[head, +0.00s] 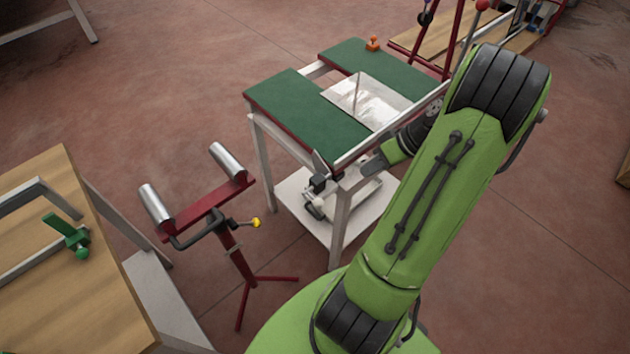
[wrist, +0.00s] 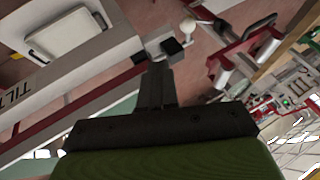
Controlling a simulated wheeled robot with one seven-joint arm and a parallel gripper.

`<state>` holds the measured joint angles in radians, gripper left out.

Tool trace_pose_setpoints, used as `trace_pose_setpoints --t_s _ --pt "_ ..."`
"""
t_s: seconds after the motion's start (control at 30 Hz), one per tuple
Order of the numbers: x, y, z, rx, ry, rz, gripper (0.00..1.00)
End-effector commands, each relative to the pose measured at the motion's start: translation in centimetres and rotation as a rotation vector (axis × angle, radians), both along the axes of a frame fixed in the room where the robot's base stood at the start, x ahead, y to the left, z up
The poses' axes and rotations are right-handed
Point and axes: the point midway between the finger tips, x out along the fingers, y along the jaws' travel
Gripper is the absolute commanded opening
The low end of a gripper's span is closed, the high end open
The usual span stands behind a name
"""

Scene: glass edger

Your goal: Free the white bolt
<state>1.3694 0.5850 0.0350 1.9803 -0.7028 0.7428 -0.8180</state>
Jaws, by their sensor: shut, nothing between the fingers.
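The white bolt shows in the wrist view as a white ball knob (wrist: 188,25) on a short metal fitting at the machine's corner, with a small black block (wrist: 172,46) beside it. The black block also shows in the head view (head: 318,183), at the front corner of the green-topped table (head: 310,105). My gripper (wrist: 158,68) is shut and empty, its fingertips close to the black block and short of the knob. I cannot tell whether the fingertips touch the block. In the head view my gripper (head: 369,166) is partly hidden by my arm.
A red roller stand (head: 215,208) with a yellow knob stands left of the table. A wooden bench (head: 60,300) with a green clamp is at the lower left. A pale tray (wrist: 72,36) lies on the lower shelf. A label reads TILT (wrist: 18,95). Floor between is clear.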

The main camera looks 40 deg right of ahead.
Motion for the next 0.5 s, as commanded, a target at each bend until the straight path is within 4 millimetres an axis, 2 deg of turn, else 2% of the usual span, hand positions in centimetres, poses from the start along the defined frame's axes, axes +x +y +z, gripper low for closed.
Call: trace_pose_setpoints --t_s 0.3,0.37,0.5 --pt "0.1 0.1 -0.2 0.001 0.001 0.001 0.00" --pt "0.4 0.4 -0.7 0.003 0.000 0.002 0.00" --pt "1.5 1.4 -3.1 0.005 0.001 0.004 0.00"
